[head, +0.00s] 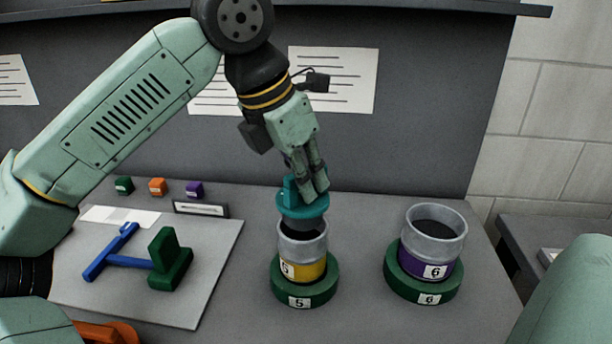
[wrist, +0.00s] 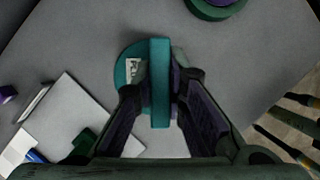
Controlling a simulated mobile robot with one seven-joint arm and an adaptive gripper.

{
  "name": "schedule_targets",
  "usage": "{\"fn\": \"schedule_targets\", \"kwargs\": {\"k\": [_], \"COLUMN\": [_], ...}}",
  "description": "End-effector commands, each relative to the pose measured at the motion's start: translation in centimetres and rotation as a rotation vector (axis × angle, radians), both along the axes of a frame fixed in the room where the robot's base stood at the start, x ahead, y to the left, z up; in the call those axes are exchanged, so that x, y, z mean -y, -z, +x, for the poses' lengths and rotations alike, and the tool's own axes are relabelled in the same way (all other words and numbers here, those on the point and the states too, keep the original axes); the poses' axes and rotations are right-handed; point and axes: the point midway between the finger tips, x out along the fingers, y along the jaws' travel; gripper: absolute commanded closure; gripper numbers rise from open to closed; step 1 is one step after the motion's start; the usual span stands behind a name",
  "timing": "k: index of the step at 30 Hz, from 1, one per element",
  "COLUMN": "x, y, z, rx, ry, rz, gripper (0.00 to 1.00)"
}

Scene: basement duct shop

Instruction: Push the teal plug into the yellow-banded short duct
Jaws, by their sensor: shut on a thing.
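The teal plug (head: 303,208) has a round flange and an upright grip tab. My gripper (head: 308,185) is shut on that tab. In the wrist view the tab of the teal plug (wrist: 160,80) lies between the fingers of my gripper (wrist: 160,88). The yellow-banded short duct (head: 306,268) is a grey metal tube marked 5, upright in a green ring base (head: 305,296) also marked 5. The plug is above the duct's open mouth, with the dark opening showing below it. In the wrist view the plug and gripper hide most of the duct.
A purple-banded duct (head: 432,248) marked 6 stands in a green base (head: 423,284) at right. On the left, a grey board (head: 213,270) holds a blue T-shaped tool (head: 125,258) and a green block (head: 170,262). Small green, orange and purple blocks (head: 194,188) sit behind.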

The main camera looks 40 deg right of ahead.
Motion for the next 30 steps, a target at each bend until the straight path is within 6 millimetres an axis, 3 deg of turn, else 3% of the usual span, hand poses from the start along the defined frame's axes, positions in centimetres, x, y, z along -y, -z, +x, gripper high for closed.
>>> {"fn": "schedule_targets", "kwargs": {"k": [11, 30], "x": [0.0, 0.0], "y": [0.0, 1.9], "z": [0.0, 0.0], "rx": [0.000, 0.001], "ry": [0.000, -0.001], "rz": [-0.001, 0.000], "gripper": [1.00, 1.00]}}
